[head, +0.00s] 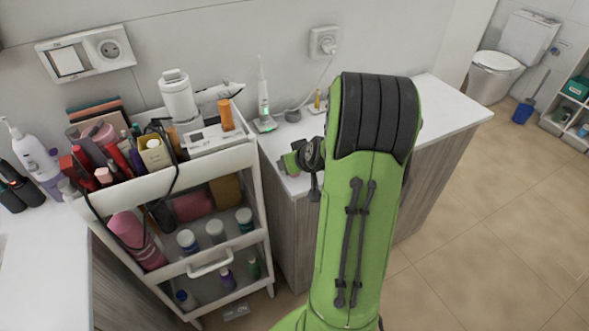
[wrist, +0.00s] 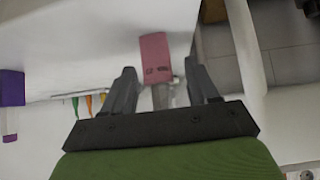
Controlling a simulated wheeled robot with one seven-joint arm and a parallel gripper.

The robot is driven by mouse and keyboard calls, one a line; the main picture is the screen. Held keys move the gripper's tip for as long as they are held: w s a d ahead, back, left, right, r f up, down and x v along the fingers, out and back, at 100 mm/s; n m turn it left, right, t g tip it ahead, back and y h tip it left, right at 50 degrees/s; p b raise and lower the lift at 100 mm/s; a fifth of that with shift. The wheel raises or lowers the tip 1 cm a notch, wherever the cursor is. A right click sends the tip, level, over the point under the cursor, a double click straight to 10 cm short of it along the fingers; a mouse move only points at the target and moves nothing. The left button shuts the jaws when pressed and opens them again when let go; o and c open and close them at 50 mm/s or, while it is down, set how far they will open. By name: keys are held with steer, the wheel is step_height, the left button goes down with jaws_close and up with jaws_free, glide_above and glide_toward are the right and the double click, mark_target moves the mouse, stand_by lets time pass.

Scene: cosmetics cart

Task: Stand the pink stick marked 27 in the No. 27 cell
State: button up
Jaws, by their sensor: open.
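The pink stick (wrist: 155,56) shows in the wrist view, with small dark marks near its lower end that are too blurred to read surely. A paler part extends below it. My gripper (wrist: 160,68) is open, with one finger to each side of the stick and a visible gap on both sides. I cannot tell how far the fingertips are from the stick in depth. In the head view, my arm covers much of the counter and I cannot make out the stick surely. I cannot pick out the No. 27 cell in either view.
A toothbrush (head: 263,95) stands on the counter (head: 452,112). A purple item (wrist: 12,87) shows in the wrist view. Open floor lies right.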

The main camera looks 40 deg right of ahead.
steer(key=shift+w+d+f, duration=0.1)
steer(key=shift+w+f, duration=0.3)
steer(key=shift+w, duration=0.05)
steer(key=shift+s+r, duration=0.1)
steer(key=shift+c, duration=0.7)
steer(key=c, duration=0.9)
step_height(320, 180, up, 10)
steer(key=p, duration=0.2)
steer(key=shift+p, duration=0.3)
